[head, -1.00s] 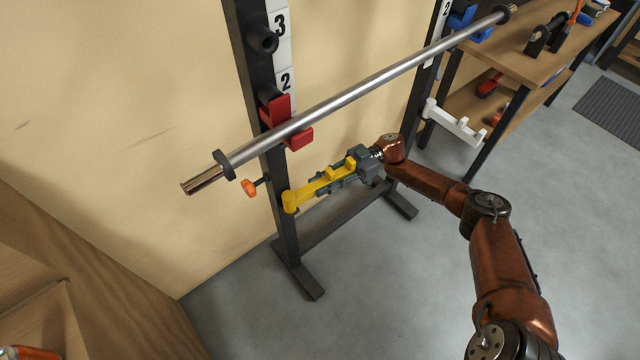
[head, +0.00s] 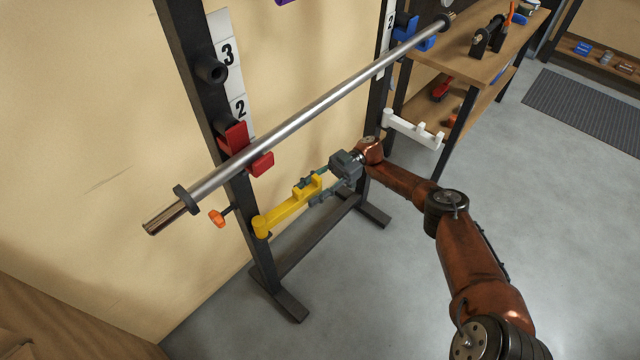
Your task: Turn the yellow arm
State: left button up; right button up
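The yellow arm (head: 285,213) is joined to the near black upright of the squat rack, below the bar, and points out to the right, roughly along the bar. Upright prongs stand near its free end. My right gripper (head: 309,192) is at that free end, coming from the right. Its grey fingers are spread, one on the far side of the arm and one on the near side, with a visible gap at the near finger. Contact at the far finger cannot be told. My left gripper is out of view.
A steel bar (head: 310,115) crosses above the yellow arm, resting by a red holder (head: 243,148). An orange knob (head: 218,217) sticks out at the near upright. A white arm (head: 412,130) is on the far upright. A wooden shelf (head: 470,62) stands behind.

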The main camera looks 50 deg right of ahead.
aim_at(319, 186)
jog(key=d, duration=0.2)
jog(key=shift+s+d, duration=0.15)
jog(key=shift+d, duration=0.15)
jog(key=shift+s+d+f, duration=0.15)
jog(key=shift+s+d, duration=0.05)
jog(key=shift+d, duration=0.35)
jog(key=shift+d+r, duration=0.25)
jog(key=shift+d, duration=0.5)
jog(key=shift+s, duration=0.1)
jog(key=shift+c, duration=0.2)
